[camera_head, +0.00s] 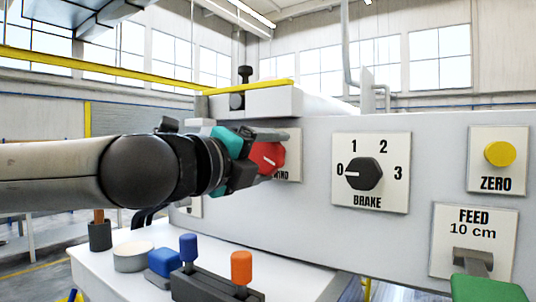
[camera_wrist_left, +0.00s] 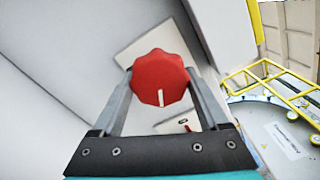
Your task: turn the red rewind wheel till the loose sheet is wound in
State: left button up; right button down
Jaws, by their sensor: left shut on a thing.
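The red rewind wheel (camera_head: 267,156) is on a white plate on the front of the machine panel, left of the brake dial. In the left wrist view the wheel (camera_wrist_left: 160,78) is a faceted red knob with a white mark pointing toward the gripper's base. My left gripper (camera_head: 270,153) reaches in from the left and is shut on the wheel, one finger on each side. It hides much of the wheel's plate and label. The loose sheet cannot be made out in either view. My right gripper is not in view.
A black brake dial (camera_head: 363,174) points at 0. A yellow ZERO button (camera_head: 500,154) and a green-handled FEED lever (camera_head: 486,287) are on the right. Below, a white ledge (camera_head: 290,274) carries blue and orange-handled tools (camera_head: 241,268) and a round pale dish (camera_head: 133,256).

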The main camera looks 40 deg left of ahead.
pick_arm(q)
jog(key=shift+m, duration=0.4)
jog(key=o, duration=1.3)
jog(key=shift+c, duration=0.2)
